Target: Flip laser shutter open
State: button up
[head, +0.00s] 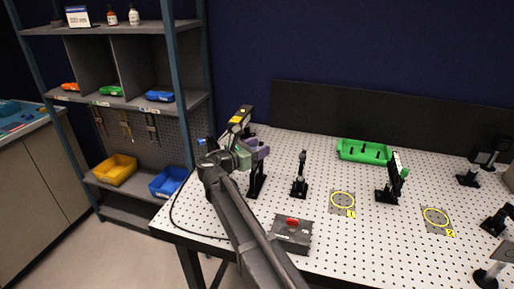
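A black block with a yellow label (240,118), which looks like the laser, stands at the left back corner of the white perforated table. A purple-grey part (257,149) sits just below and right of it on a black post. I cannot make out a shutter flap for certain. My gripper (230,157) is at the end of my dark arm, in front of this group and overlapping it in the picture. Its fingers are too small and covered to tell open from shut, or whether it touches anything. A grey box with a red part on top (291,233) lies on the table right of my arm.
A black post mount (300,178), a green tray (364,151), an upright black plate mount (391,181) and two yellow-ringed pads (342,200) (437,219) stand across the table. Shelves with bins (115,168) are at left. A black cable hangs by the left edge.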

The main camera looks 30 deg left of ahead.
jog(key=shift+s, duration=0.1)
jog(key=v, duration=1)
jog(key=shift+s+a, duration=0.15)
jog(key=shift+s, duration=0.15)
